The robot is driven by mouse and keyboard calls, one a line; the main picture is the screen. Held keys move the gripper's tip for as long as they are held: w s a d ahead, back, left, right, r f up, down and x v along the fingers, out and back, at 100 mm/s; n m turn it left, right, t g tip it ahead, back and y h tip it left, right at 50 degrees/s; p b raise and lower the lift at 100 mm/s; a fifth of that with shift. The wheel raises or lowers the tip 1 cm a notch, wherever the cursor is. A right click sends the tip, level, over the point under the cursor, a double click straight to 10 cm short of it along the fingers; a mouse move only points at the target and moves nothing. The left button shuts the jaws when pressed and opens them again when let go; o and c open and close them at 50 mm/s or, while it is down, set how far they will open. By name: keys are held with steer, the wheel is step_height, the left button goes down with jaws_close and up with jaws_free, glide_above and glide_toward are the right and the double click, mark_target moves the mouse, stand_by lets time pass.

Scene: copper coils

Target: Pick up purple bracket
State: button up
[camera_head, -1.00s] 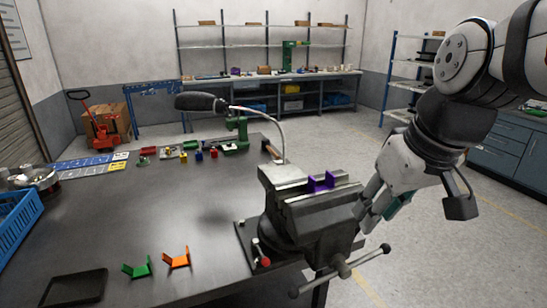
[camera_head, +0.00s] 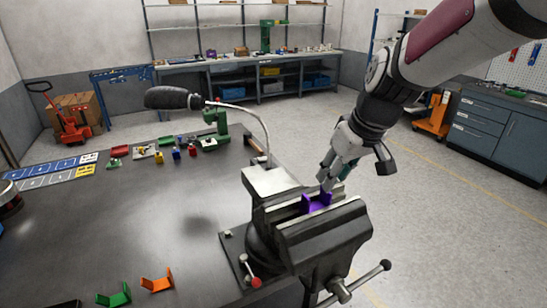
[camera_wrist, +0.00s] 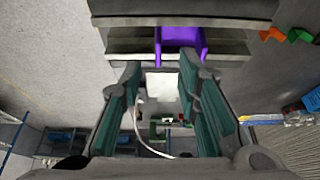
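My gripper (camera_head: 327,180) is just behind and above the bracket in the head view, pointing down toward the vise. In the wrist view, the bracket (camera_wrist: 181,42) is at the top centre, beyond the fingertips. The two green-padded fingers of my gripper (camera_wrist: 160,75) are spread apart with nothing between them. The gap between gripper and bracket is hard to judge in the head view.
A lamp (camera_head: 172,98) on a curved arm stands behind the vise. A green bracket (camera_head: 114,296) and an orange bracket (camera_head: 157,280) lie on the table (camera_head: 150,235) at the front left. The vise handle (camera_head: 362,282) sticks out past the table's edge.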

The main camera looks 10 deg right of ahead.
mark_target(315, 201)
steer(key=shift+x, duration=3.5)
steer(key=shift+d, duration=0.15)
jaws_close()
